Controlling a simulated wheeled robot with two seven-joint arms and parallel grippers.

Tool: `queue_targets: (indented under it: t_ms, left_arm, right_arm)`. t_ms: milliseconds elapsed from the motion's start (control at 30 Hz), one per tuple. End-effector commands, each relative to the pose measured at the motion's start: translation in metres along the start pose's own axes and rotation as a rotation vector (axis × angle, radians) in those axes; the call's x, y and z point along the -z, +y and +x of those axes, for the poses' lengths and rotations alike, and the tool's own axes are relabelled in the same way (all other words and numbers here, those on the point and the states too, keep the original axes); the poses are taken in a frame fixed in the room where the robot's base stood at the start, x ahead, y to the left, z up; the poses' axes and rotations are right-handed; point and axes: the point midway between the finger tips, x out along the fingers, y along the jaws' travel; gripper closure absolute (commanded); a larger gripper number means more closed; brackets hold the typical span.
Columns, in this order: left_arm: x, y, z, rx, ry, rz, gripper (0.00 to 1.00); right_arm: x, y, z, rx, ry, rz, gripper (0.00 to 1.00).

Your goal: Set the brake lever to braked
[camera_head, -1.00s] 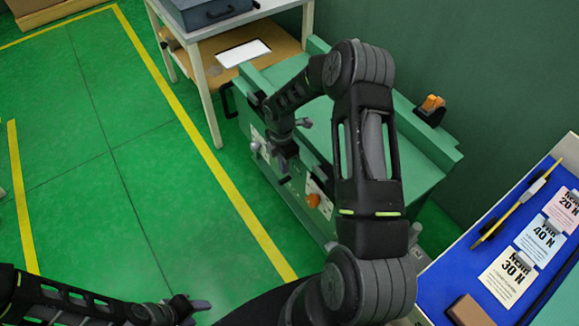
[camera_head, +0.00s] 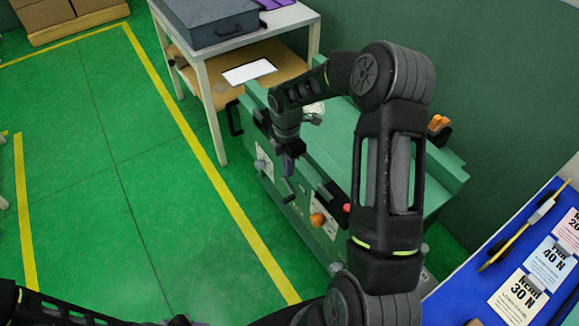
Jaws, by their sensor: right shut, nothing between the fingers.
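A green machine (camera_head: 343,140) stands against the wall, with controls on its front. An orange knob (camera_head: 317,219) sits on a white plate. A black bar with a red knob (camera_head: 347,208) is just right of it. A grey knob (camera_head: 261,164) is farther left on another pale plate. I cannot tell which of these is the brake lever; the labels are too small to read. My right gripper (camera_head: 288,166) is shut and empty, pointing down in front of the machine between the grey and orange knobs. My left gripper (camera_head: 180,321) is barely in view at the bottom edge.
A white table (camera_head: 270,24) with a grey case (camera_head: 208,20) stands left of the machine. A blue board (camera_head: 470,287) with labelled cards is at the right. An orange switch (camera_head: 438,124) sits at the machine's back. The green floor at left is clear.

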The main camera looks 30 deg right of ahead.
Motion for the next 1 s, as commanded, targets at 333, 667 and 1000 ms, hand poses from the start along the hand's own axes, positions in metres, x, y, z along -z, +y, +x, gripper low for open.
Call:
queue_targets:
  t_ms: [333,667,1000]
  left_arm:
    - [0.000,0.000,0.000,0.000,0.000,0.000,0.92]
    - [0.000,0.000,0.000,0.000,0.000,0.000,1.00]
    - [0.000,0.000,0.000,0.000,0.000,0.000,1.00]
  right_arm:
    - [0.166,-0.060,0.102,0.044,0.275,0.559,1.00]
    - [0.270,-0.198,0.160,0.221,0.361,1.507,1.00]
    - [0.272,-0.217,0.162,0.228,0.353,1.660,1.00]
